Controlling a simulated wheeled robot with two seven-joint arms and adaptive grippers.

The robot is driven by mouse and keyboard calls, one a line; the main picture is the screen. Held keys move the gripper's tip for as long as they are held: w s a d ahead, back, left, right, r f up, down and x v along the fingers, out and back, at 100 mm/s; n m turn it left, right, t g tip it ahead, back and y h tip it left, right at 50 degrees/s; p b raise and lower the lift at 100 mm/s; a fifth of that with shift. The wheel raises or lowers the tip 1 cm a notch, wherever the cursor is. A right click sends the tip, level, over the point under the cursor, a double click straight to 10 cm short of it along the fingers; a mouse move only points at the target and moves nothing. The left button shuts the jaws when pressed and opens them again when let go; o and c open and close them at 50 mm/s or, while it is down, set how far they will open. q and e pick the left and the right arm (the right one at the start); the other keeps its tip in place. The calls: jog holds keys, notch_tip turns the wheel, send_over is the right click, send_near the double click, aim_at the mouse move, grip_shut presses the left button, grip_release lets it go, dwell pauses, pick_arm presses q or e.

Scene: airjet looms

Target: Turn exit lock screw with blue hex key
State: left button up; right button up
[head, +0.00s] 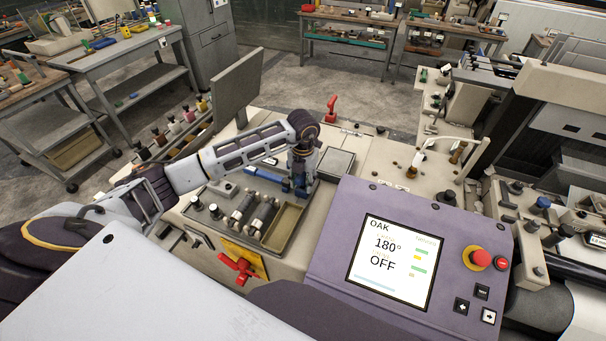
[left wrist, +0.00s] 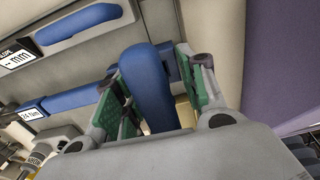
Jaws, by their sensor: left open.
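My left gripper (head: 301,182) is low over the tool tray on the machine's top. In the left wrist view my gripper (left wrist: 160,95) is open, with its green-padded fingers on both sides of a thick blue handle (left wrist: 150,88). This looks like the blue hex key's handle; its shaft is hidden. I cannot tell whether the pads touch it. A longer blue tool (left wrist: 62,103) with a "24 Nm" label lies to the left of it, and it also shows in the head view (head: 266,177). I cannot make out the exit lock screw. My right gripper is out of view.
The tray's empty tan compartment (head: 284,224) is in front of the gripper. A purple control panel (head: 338,225) with a screen reading "180° OFF" stands to the right. A grey upright plate (head: 237,90) rises behind my left arm. A red-handled lever (head: 240,268) is at the front.

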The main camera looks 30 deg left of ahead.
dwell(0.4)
pick_arm(q)
grip_shut()
dwell(0.4)
notch_tip(320, 180, up, 9)
jog(key=shift+r+b, duration=0.1)
jog(key=shift+b, duration=0.85)
jog(key=shift+r, duration=0.4)
jog(key=c, duration=0.8)
grip_release()
jog(key=shift+c, duration=0.4)
